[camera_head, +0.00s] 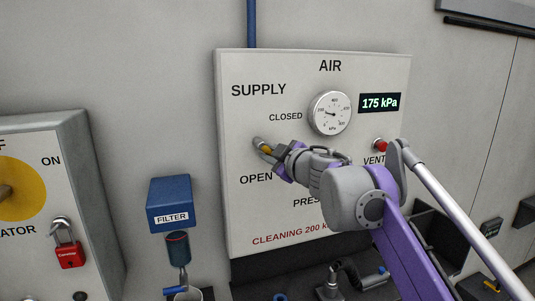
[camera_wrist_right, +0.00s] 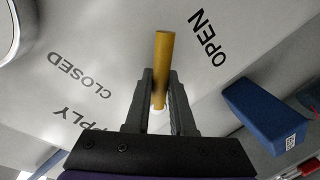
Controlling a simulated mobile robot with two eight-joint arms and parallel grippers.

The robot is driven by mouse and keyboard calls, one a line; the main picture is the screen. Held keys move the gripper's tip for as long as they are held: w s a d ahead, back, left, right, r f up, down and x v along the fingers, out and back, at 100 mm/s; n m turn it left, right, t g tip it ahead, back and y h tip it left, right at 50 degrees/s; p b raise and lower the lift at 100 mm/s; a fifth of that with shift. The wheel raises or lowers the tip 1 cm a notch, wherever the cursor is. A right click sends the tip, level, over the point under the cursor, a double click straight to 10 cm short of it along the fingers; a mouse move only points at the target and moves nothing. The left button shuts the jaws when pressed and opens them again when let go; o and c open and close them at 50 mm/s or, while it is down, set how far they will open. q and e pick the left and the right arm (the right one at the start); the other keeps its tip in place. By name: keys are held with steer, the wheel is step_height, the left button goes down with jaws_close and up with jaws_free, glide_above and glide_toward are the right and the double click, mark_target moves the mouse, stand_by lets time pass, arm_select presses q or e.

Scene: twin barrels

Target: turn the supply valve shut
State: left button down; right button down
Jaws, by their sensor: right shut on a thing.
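The air panel (camera_head: 240,215) carries the supply valve, whose yellow handle (camera_head: 266,149) shows between the CLOSED and OPEN labels. The handle is mostly hidden behind my right gripper (camera_head: 270,152). In the right wrist view the yellow handle (camera_wrist_right: 163,50) stands between the two fingers of my right gripper (camera_wrist_right: 160,85), which is shut on it. In that view it points between the CLOSED and OPEN words. The digital display (camera_head: 379,102) reads 175 kPa. My left gripper is not in view.
A round gauge (camera_head: 330,113) and a red vent button (camera_head: 380,146) sit on the panel's right side, near my right arm. A blue filter box (camera_head: 170,192) hangs left of the panel. A red padlock (camera_head: 69,254) hangs on the isolator box at the left.

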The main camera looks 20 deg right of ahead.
steer(key=n, duration=0.2)
steer(key=r+n+h, duration=0.1)
steer(key=shift+d+n, duration=0.3)
steer(key=shift+n, duration=0.1)
steer(key=shift+d+r+n+h+b, duration=0.15)
steer(key=shift+r+n+h, duration=0.15)
steer(key=shift+n, duration=0.6)
steer(key=shift+a+r+n+h+b, duration=0.15)
steer(key=shift+r+n+h, duration=0.15)
steer(key=shift+n, duration=0.6)
steer(key=shift+d, duration=0.15)
steer(key=c, duration=0.8)
jaws_free()
steer(key=shift+o, duration=0.2)
steer(key=s+r+b, duration=0.1)
steer(key=s+r, duration=0.1)
steer(key=s, duration=0.8)
steer(key=shift+s, duration=0.35)
steer(key=shift+d, duration=0.15)
